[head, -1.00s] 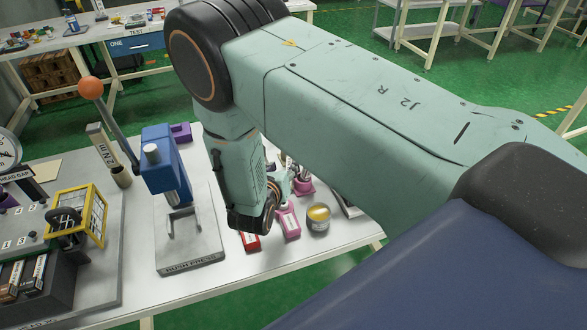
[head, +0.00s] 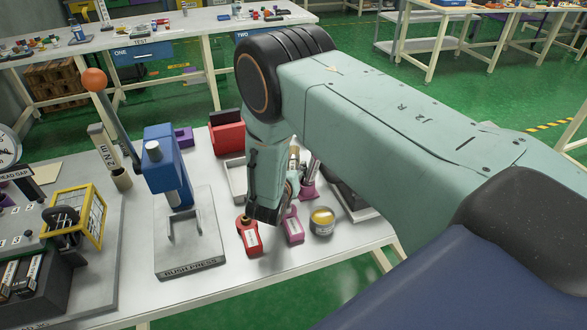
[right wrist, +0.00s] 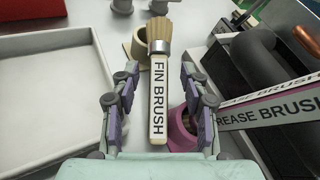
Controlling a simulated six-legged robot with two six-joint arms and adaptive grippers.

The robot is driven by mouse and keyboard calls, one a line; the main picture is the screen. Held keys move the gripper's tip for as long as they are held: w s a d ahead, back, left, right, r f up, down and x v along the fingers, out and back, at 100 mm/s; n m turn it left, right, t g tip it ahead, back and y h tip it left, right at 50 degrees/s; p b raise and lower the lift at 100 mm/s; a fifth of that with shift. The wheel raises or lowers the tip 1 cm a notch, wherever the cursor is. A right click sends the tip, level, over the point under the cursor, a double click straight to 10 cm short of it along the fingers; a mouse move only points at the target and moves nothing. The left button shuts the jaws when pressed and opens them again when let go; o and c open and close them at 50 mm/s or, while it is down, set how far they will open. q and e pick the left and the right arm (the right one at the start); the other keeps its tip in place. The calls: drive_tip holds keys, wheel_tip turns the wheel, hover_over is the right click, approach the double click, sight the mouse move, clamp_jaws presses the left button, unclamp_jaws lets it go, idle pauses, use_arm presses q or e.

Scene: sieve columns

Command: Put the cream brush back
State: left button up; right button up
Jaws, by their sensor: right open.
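The cream brush (right wrist: 158,105), marked FIN BRUSH, shows in the right wrist view with its tan bristles pointing away from me. My right gripper (right wrist: 160,72) is open, with one finger on each side of the handle and visible gaps. A cream cup (right wrist: 139,48) stands just beyond, beside the bristle end; I cannot tell whether the brush touches it or what supports the brush. In the head view my right arm mostly hides the gripper and brush. My left gripper is not in view.
A magenta cup (right wrist: 181,131) is close to the right finger, with grease brush handles (right wrist: 270,112) to the right. A white tray (right wrist: 60,90) lies left. In the head view, a red bottle (head: 249,239), a yellow-topped jar (head: 322,222) and the blue bush press (head: 165,165) stand nearby.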

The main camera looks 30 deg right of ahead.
drive_tip(key=shift+w+d+f, duration=0.1)
drive_tip(key=shift+w+f, duration=0.1)
drive_tip(key=shift+r, duration=0.1)
drive_tip(key=shift+c, duration=1.4)
drive_tip(key=shift+s, duration=0.1)
drive_tip(key=c, duration=0.5)
clamp_jaws()
